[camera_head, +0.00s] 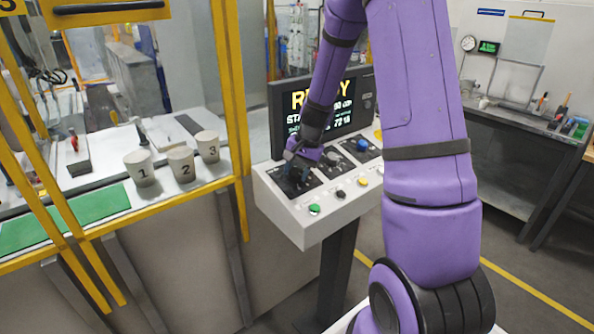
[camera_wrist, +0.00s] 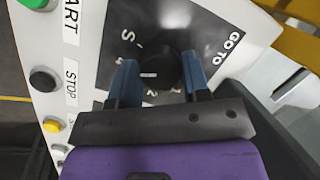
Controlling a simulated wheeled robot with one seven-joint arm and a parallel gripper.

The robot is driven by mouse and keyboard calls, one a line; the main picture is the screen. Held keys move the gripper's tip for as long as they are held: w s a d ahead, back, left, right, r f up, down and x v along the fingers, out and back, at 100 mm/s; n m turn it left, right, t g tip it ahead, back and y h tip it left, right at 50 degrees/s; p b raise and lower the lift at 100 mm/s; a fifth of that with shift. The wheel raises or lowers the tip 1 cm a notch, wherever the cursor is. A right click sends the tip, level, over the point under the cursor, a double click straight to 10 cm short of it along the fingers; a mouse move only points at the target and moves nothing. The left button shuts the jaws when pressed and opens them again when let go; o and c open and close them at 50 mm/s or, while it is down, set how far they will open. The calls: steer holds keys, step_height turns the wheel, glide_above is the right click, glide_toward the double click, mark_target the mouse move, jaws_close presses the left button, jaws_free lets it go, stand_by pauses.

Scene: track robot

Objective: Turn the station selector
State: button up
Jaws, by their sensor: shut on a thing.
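The station selector is a round black knob (camera_wrist: 160,72) on a black plate with white lettering, seen in the wrist view. A white pointer mark shows on the knob, near a "2" on the plate. My gripper (camera_wrist: 160,82) is shut on the knob, with one blue finger on each side of it. In the head view my gripper (camera_head: 297,175) is over the left end of the white control panel (camera_head: 285,208) and hides most of the knob. The screen (camera_head: 322,112) behind the panel reads "READY"; my arm covers part of its text.
Green (camera_head: 314,209), black (camera_head: 340,194) and yellow (camera_head: 363,182) buttons line the panel's front edge close to my gripper. A yellow-framed cell with numbered cups (camera_head: 181,164) stands left. A grey workbench (camera_head: 520,140) is at the right.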

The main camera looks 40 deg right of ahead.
steer(key=m+t, duration=0.1)
steer(key=m, duration=0.3)
steer(key=shift+m, duration=0.3)
steer(key=shift+m+t, duration=0.4)
steer(key=shift+m, duration=1.6)
steer(key=o, duration=0.6)
steer(key=shift+o, duration=0.2)
steer(key=v, duration=1)
steer(key=shift+s+r, duration=0.25)
steer(key=shift+r, duration=0.05)
